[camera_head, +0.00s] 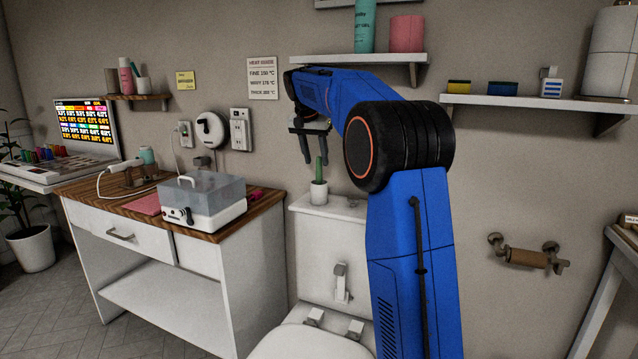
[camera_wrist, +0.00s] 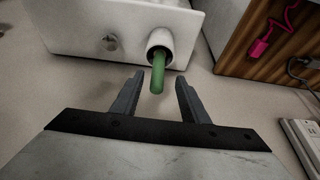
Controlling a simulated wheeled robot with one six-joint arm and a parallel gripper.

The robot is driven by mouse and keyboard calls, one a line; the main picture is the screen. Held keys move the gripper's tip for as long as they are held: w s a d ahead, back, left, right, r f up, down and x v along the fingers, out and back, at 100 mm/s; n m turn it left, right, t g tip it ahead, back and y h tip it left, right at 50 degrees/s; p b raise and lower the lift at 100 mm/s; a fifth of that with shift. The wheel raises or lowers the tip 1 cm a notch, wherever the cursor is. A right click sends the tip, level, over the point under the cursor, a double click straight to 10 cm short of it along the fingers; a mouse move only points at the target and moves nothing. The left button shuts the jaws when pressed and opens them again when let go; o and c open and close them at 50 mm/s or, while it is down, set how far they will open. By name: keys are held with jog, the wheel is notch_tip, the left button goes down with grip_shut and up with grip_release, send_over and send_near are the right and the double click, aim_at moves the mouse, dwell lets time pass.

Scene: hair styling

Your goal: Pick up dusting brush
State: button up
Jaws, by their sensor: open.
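I cannot make out a dusting brush for certain in either view. My gripper (camera_head: 321,161) is open and empty, pointing down above the toilet tank (camera_head: 338,211). A green, rod-like upright thing (camera_head: 319,169) stands in a small white pot (camera_head: 318,192) on the tank; it may be a plant or a handle. In the wrist view the green thing (camera_wrist: 158,72) points up between the tips of my open gripper (camera_wrist: 160,80), with no finger seen touching it. The white pot (camera_wrist: 160,39) is below it.
A wooden-topped table (camera_head: 232,222) at left holds a white box with a clear lid (camera_head: 202,200) and a pink item (camera_head: 255,194). A wall shelf (camera_head: 358,59) with a teal bottle (camera_head: 364,25) and a pink jar (camera_head: 407,34) is close above my arm. Another shelf (camera_head: 540,103) is at right.

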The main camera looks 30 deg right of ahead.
send_over(319, 184)
jog(key=w, duration=0.1)
jog(key=f, duration=0.4)
jog(key=shift+w+d+f, duration=0.1)
jog(key=shift+d+f, duration=0.15)
jog(key=shift+d, duration=0.05)
grip_shut()
jog(key=shift+r, duration=0.15)
